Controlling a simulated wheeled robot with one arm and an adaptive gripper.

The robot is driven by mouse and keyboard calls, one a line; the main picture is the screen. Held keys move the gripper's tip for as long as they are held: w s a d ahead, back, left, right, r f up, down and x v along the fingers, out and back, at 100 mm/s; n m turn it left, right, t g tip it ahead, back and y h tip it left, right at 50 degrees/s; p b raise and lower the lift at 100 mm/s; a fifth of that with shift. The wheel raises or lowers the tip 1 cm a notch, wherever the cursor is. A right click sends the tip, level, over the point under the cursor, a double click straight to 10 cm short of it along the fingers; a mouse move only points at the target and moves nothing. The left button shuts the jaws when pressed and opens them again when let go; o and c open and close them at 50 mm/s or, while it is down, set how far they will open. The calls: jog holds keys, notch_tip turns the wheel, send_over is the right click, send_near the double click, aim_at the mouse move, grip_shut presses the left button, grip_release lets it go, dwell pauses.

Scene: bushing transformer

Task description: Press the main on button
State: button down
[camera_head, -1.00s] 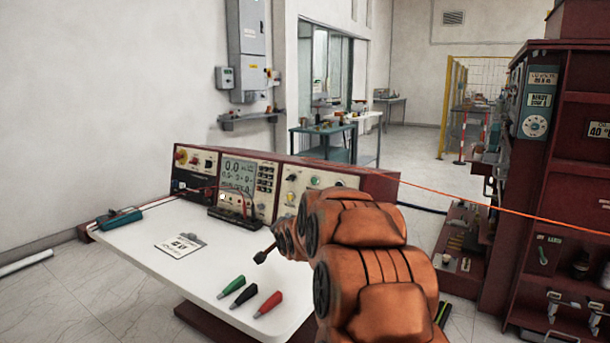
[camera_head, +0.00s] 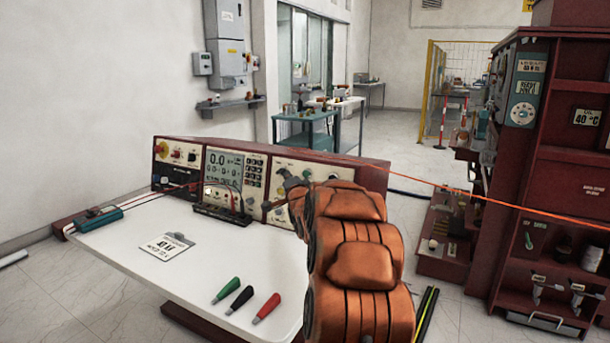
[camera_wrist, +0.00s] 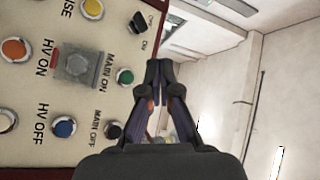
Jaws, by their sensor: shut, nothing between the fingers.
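The green button (camera_wrist: 124,76) next to the "MAIN ON" label shows on the cream control panel (camera_wrist: 60,160) in the wrist view. The dark button (camera_wrist: 113,130) next to "MAIN OFF" lies below it. My gripper (camera_wrist: 157,68) is shut and empty. Its tips appear just right of the green button; I cannot tell the gap in depth, and no contact is evident. In the head view, my orange arm reaches the right section of the console (camera_head: 360,172), hiding part of that panel.
A clear-covered button (camera_wrist: 80,65), a blue button (camera_wrist: 64,127) and a small switch (camera_wrist: 138,22) are nearby. The white table (camera_head: 120,250) holds a clipboard (camera_head: 168,245) and green (camera_head: 225,290), black (camera_head: 240,299) and red (camera_head: 267,308) pointed pieces. An orange cable (camera_head: 440,189) crosses behind my arm.

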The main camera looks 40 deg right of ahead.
aim_at(306, 174)
jog(key=shift+w+d+f+p, duration=0.35)
jog(key=shift+d+p, duration=0.5)
jog(key=shift+d, duration=0.45)
jog(key=shift+w+d+f+p, duration=0.35)
jog(key=shift+d+p, duration=0.45)
jog(key=shift+d, duration=0.5)
jog(key=shift+w+d+f+p, duration=0.25)
jog(key=shift+w+d+p, duration=0.2)
jog(key=shift+d+p, duration=0.65)
jog(key=shift+d, duration=0.2)
jog(key=shift+w+d+f+p, duration=0.15)
jog(key=shift+d+p, duration=0.3)
jog(key=shift+p, duration=0.15)
jog(key=shift+w+d+f+p, duration=0.1)
jog(key=shift+d+p, duration=0.35)
jog(key=shift+p, duration=0.1)
jog(key=shift+a, duration=0.1)
jog(key=shift+s+a, duration=0.2)
jog(key=shift+a, duration=0.3)
jog(key=shift+s+a+r+b, duration=0.1)
jog(key=shift+a+r+b, duration=0.05)
jog(key=shift+a+b, duration=0.15)
